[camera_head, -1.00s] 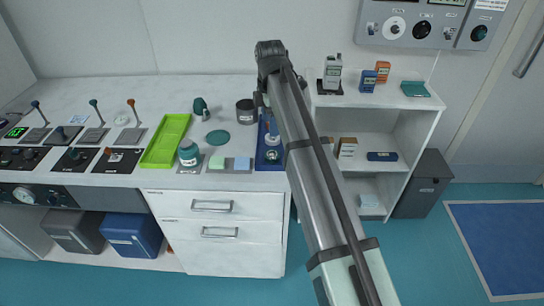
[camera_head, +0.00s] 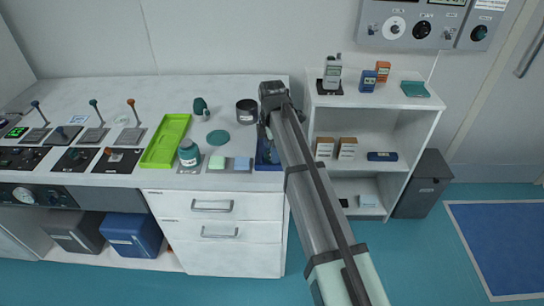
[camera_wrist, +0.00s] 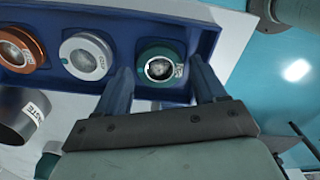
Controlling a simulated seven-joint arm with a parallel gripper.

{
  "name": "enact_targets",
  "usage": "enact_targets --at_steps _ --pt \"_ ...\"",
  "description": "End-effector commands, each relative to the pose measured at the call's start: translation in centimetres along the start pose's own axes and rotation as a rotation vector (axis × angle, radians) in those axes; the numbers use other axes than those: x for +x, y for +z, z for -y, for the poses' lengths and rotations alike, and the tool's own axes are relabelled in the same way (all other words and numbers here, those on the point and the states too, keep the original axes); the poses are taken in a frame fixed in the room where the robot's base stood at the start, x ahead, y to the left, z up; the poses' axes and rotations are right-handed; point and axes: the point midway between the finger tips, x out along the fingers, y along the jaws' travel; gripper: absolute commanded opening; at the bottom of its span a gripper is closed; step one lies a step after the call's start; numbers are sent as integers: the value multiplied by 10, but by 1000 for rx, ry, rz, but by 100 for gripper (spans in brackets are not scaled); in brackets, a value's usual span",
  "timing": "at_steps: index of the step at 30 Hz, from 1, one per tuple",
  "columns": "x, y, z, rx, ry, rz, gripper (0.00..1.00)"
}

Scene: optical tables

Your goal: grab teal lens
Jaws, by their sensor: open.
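The teal lens (camera_wrist: 147,55) is a round, teal-rimmed piece with a clear centre and a small white label. It sits at the right end of a row in a blue tray (camera_wrist: 213,25) in the wrist view. My gripper (camera_wrist: 163,80) is open, with one finger on each side of the lens in the picture. I cannot tell whether the fingertips are down at its height or touch it. In the head view part of the blue tray (camera_head: 262,160) shows at the counter's right edge; my arm hides the lens and my fingers.
A silver lens (camera_wrist: 88,55) and an orange lens (camera_wrist: 22,50) share the tray to the left. A dark cup labelled waste (camera_wrist: 22,118) stands nearby, also in the head view (camera_head: 246,113). A green tray (camera_head: 166,142) and a teal jar (camera_head: 189,154) are further left.

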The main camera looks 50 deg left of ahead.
Motion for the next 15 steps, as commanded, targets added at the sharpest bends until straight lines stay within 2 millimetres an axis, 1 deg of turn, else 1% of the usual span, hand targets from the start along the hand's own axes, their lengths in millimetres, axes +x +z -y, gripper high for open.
enact_targets --at_steps 1,3,10,11,15 --pt "6 0 0 0 -1 0 70" --pt "11 0 0 0 0 0 70" --pt "12 0 0 0 1 0 70" --pt "12 0 0 0 1 0 68" --pt "12 0 0 0 1 0 55"
